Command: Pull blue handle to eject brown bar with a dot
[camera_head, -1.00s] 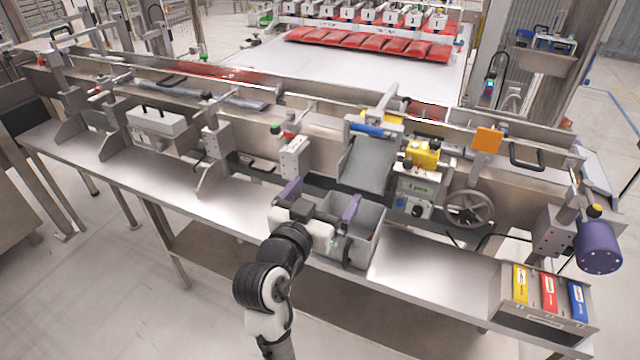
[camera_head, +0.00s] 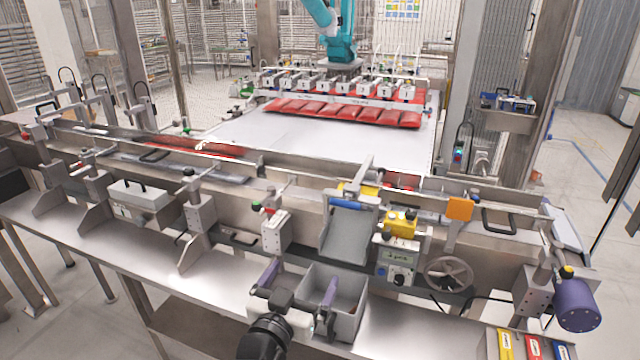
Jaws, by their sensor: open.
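A blue handle (camera_head: 351,205) lies across the top of a grey sloping chute (camera_head: 349,236), beneath a yellow part (camera_head: 360,190). My gripper (camera_head: 302,271) is in front of the chute, to its lower left, beside and partly over a grey bin (camera_head: 347,323). Its two purple fingers are spread wide with nothing visible between them. The gripper is apart from the blue handle. I cannot make out a brown bar with a dot.
Right of the chute are a yellow box (camera_head: 402,224), a grey control box (camera_head: 396,268) and a handwheel (camera_head: 448,274). A white-and-grey bracket (camera_head: 273,232) stands to its left. Red packs (camera_head: 345,112) hang behind the rail. Coloured boxes (camera_head: 533,346) stand at lower right.

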